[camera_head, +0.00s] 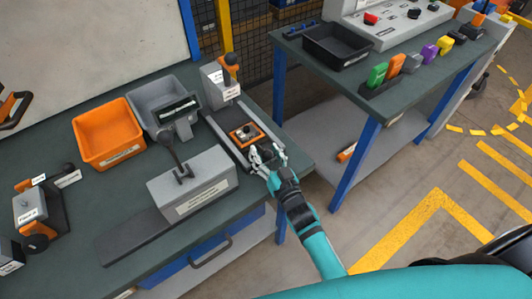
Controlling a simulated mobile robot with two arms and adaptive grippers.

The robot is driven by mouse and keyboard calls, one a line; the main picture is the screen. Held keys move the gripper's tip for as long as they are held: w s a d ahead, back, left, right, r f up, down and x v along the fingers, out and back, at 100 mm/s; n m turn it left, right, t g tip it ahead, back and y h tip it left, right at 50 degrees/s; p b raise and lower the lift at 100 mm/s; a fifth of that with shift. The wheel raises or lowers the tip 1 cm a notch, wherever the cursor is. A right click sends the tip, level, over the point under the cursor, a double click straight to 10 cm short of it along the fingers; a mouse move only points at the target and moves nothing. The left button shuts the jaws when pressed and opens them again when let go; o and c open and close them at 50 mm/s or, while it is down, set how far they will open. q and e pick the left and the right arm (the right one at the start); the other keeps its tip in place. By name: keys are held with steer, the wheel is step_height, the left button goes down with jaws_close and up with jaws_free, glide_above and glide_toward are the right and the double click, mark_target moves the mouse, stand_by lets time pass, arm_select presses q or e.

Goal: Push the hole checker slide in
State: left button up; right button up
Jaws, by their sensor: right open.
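What looks like the hole checker is a long dark track (225,126) with light rails, running along the right end of the green-topped workbench. An orange plate with a dark knob, which looks like its slide (246,134), sits on the track. My right gripper (267,157) is open at the near end of the track, just in front of the orange plate. A dark part shows between its fingers; I cannot tell whether they touch it. A grey block with an orange-topped lever (219,85) stands at the track's far end. My left gripper is not in view.
A grey lever fixture (193,183) stands left of the track. An orange bin (108,135) and a grey bin (160,98) are farther back. A second table (420,80) with a black tray (337,46) stands to the right, across a gap.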

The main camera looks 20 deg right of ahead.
steer(key=shift+s, duration=0.3)
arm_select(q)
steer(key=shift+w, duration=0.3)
arm_select(e)
steer(key=s+d, duration=0.1)
steer(key=s, duration=1)
steer(key=shift+s+d, duration=0.15)
steer(key=shift+d, duration=0.25)
